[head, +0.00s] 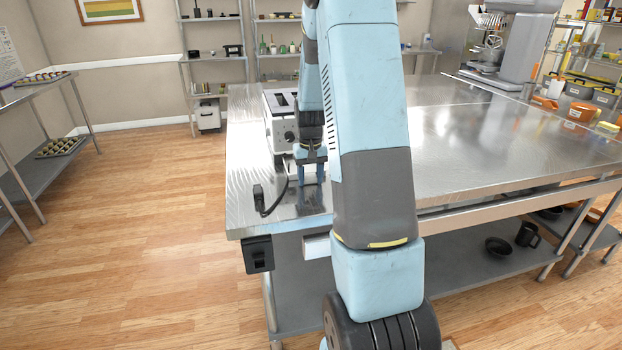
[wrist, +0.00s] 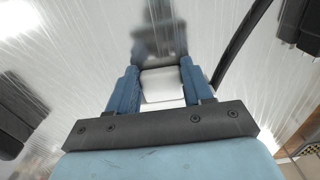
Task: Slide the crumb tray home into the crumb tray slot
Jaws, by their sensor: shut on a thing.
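My gripper (head: 311,178) is low over the left end of the metal worktable, beside the toaster. In the wrist view, its two blue fingers (wrist: 156,90) are shut on a pale, flat-faced piece, the crumb tray (wrist: 161,84). In the head view only a light patch of the tray shows between the fingers. The silver toaster (head: 280,127), with a dark knob on its near end, stands just behind and left of the gripper. The crumb tray slot is hidden, and I cannot tell whether the tray touches it.
A black cord with a plug (head: 258,194) lies on the worktable (head: 245,215) left of the gripper. A black box (head: 258,254) hangs at the table's front edge.

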